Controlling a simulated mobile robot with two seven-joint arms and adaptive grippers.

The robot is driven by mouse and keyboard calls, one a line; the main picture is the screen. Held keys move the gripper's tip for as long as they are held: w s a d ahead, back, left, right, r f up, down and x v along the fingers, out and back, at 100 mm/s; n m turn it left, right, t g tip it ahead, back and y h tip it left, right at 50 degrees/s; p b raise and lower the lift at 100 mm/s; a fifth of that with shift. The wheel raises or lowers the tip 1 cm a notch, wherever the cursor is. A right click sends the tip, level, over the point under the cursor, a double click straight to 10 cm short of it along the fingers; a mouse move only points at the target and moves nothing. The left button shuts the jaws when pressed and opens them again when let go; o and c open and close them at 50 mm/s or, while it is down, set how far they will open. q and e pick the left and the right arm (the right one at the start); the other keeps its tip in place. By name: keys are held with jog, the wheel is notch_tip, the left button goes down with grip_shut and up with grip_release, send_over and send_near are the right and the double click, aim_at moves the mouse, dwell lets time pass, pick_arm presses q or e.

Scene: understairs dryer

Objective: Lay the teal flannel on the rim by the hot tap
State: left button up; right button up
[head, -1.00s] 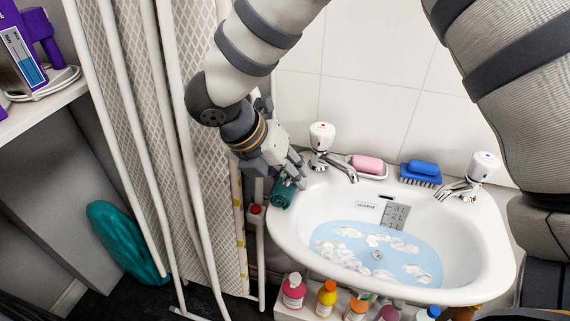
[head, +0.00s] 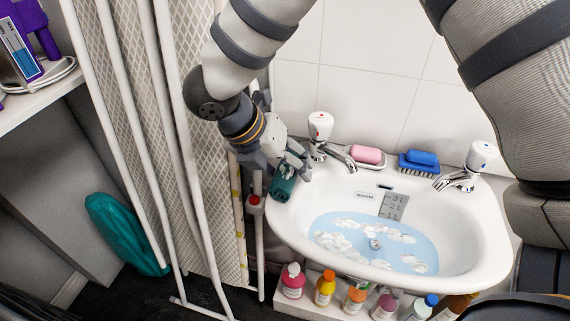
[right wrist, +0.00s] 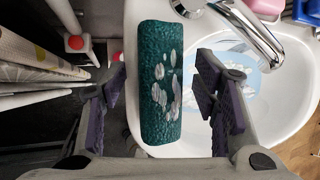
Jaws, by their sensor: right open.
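The teal flannel (head: 283,189) is a rolled bundle on the left rim of the white basin (head: 288,228), beside the hot tap (head: 320,128) with the red mark. In the right wrist view the flannel (right wrist: 152,112) lies lengthwise along the rim, with pale flecks on it, and its left side reaches the basin's outer edge. My right gripper (head: 287,165) is open above the flannel. In the right wrist view its fingers (right wrist: 163,98) stand apart on either side of the flannel, with a visible gap on the right. My left gripper is out of view.
A pink soap (head: 367,154), a blue brush (head: 419,162) and the cold tap (head: 480,156) are at the basin's back. Foamy water fills the bowl. Several bottles (head: 325,287) stand below in front. White poles (head: 188,150) and a patterned panel stand close on the left.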

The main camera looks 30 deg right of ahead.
jog(key=v, duration=1.2)
jog(key=shift+w, duration=0.1)
